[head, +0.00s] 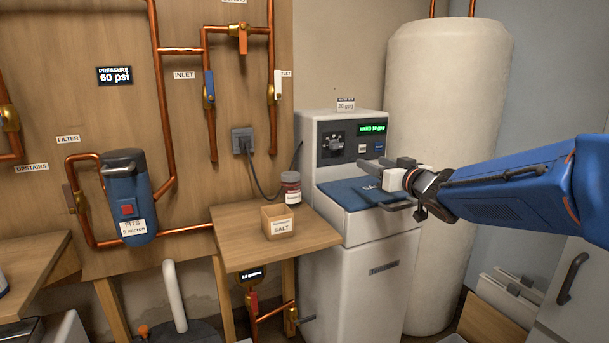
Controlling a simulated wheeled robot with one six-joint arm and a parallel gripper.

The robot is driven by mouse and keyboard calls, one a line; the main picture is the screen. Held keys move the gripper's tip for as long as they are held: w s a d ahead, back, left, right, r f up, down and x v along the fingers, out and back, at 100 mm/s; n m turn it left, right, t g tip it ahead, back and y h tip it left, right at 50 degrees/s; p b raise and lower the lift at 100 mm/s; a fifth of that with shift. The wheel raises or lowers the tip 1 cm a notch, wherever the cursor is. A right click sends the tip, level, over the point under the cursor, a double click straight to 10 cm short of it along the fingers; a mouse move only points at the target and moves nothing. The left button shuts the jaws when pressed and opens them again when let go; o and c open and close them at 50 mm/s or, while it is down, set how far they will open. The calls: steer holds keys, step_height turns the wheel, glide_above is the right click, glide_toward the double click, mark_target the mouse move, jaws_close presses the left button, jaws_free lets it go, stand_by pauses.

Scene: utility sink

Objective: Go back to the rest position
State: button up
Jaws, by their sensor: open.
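My gripper (380,168) reaches in from the right on my blue arm. Its jaws are open and appear empty. It is in front of the white water softener (355,270), near its control panel and above the blue lid (350,193). The lid looks closed. I cannot tell whether the fingers touch the softener.
A wooden stand (250,252) left of the softener holds a salt box (277,222) and a small jar (291,187). A large pale tank (440,85) stands behind my arm. Copper pipes and a blue filter housing (127,190) line the wall. A cabinet is at the lower right.

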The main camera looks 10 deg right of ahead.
steer(key=s+d+f+m+g+h, duration=0.25)
steer(key=s+f+h, duration=0.2)
steer(key=s, duration=0.25)
steer(key=s+d+f+m+g+h, duration=0.25)
steer(key=s+d+f, duration=0.2)
steer(key=s, duration=0.35)
steer(key=s+a+f+g, duration=0.2)
steer(key=s+f, duration=0.2)
steer(key=s, duration=0.4)
steer(key=s+a+f+n+g+y, duration=0.1)
steer(key=s+a+f+g, duration=0.1)
steer(key=s+f, duration=0.3)
steer(key=s+a+f+n+g+y, duration=0.1)
steer(key=s+f, duration=0.4)
steer(key=s, duration=0.6)
steer(key=shift+a+f+g, duration=0.2)
steer(key=shift+a+g, duration=0.6)
steer(key=shift+g, duration=0.4)
steer(key=shift+c, duration=0.5)
